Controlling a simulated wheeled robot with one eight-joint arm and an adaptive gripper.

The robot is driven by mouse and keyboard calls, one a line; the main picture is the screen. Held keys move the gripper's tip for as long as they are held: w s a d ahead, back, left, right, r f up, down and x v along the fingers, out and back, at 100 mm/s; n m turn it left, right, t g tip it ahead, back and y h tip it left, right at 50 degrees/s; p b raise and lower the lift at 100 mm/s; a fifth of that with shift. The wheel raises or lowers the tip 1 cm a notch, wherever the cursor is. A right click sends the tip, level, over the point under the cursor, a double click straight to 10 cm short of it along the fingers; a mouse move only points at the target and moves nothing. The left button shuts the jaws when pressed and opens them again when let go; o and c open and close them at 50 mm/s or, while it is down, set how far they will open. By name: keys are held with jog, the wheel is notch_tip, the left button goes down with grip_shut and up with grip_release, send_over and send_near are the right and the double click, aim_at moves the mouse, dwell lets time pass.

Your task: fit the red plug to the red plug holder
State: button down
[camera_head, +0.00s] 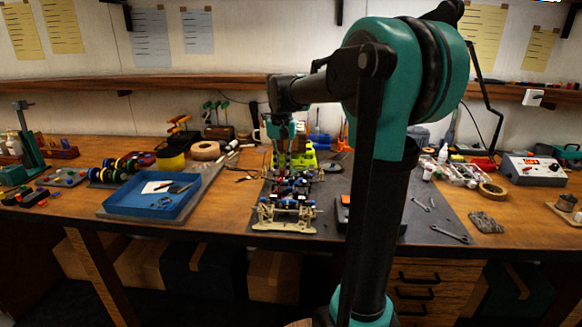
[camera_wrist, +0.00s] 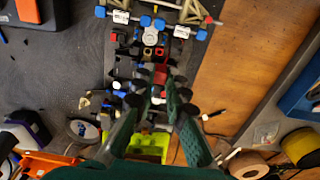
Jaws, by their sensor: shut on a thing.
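My gripper (camera_wrist: 159,82) points down over the racecar chassis (camera_head: 285,218). In the wrist view its two dark fingertips close around a small red block, the red plug (camera_wrist: 160,73). In the head view my gripper (camera_head: 283,170) is small and partly merges with the parts behind it. The chassis (camera_wrist: 151,12) also shows in the wrist view, with blue, white and black parts along it. I cannot pick out the red plug holder for certain; the crowded parts and fingers may hide it. Whether the plug touches the chassis cannot be told.
The chassis lies on a dark mat (camera_head: 410,215). A blue tray (camera_head: 120,208) with small items stands to the left. A yellow-green object (camera_head: 306,158) sits behind the chassis. Tools and a power supply (camera_head: 533,170) are at the right. The mat's right part is mostly clear.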

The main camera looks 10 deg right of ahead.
aim_at(283, 176)
jog(key=shift+d+f, duration=0.1)
jog(key=shift+f, duration=2.8)
jog(key=shift+f, duration=1.1)
jog(key=c, duration=1.5)
grip_release()
jog(key=shift+o, duration=0.2)
notch_tip(283, 176, up, 12)
